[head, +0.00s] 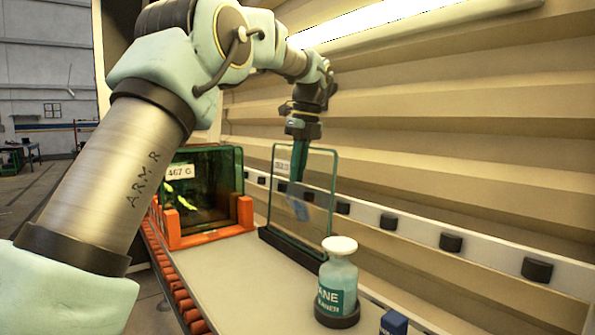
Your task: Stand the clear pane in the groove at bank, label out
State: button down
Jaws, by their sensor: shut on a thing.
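The clear pane (318,222) stands near upright in the middle of the head view, with a green edge and a small white label (282,164) near its top left. Its lower edge meets a long dark strip (292,254) on the pale bed; I cannot tell whether it sits in a groove there. My gripper (299,172) comes down from above at the pane's upper part and is shut on it. The fingertips are partly seen through the glass and are hard to make out. The label's writing is too small to read.
A dark green pane (195,190) labelled 467 G stands in an orange rack (215,236) at left. A bottle (337,285) stands close in front of the clear pane, with a blue block (393,322) nearby. A white rail (480,247) with black pads runs along the right. Bare bed (240,290) lies front left.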

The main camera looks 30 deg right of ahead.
jog(key=shift+a+f+b, duration=0.1)
jog(key=shift+f+b, duration=0.35)
jog(key=shift+f, duration=0.25)
dwell(0.9)
jog(key=c, duration=0.9)
grip_release()
jog(key=shift+f, duration=0.1)
